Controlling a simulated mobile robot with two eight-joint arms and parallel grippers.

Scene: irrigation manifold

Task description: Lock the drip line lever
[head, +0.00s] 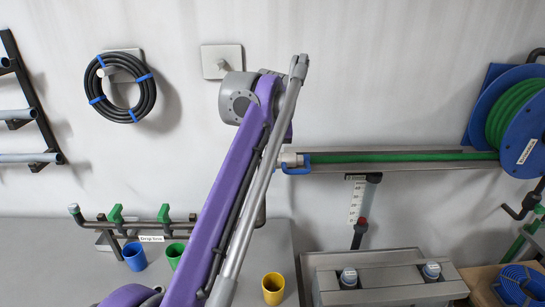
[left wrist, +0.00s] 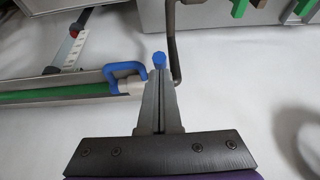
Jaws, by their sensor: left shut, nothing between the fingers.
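The drip line manifold (head: 130,226) stands at the left of the grey bench in the head view. It carries a "Drip line" label (head: 152,239). Two green levers stick up from it, a left lever (head: 116,214) and a right lever (head: 164,213). In the left wrist view green parts (left wrist: 240,8) show at the top right edge, cut off. My left gripper (left wrist: 160,75) is shut and empty; a blue tip shows at its end. It is beside a bent dark pipe (left wrist: 175,45). In the head view my purple arm hides this gripper. My right gripper is out of view.
A green hose (head: 400,157) ends in a blue handle (head: 296,163), which also shows close left of my gripper in the left wrist view (left wrist: 125,70). Blue (head: 134,257), green (head: 175,255) and yellow cups (head: 273,288) stand on the bench. A grey box (head: 385,275) stands right.

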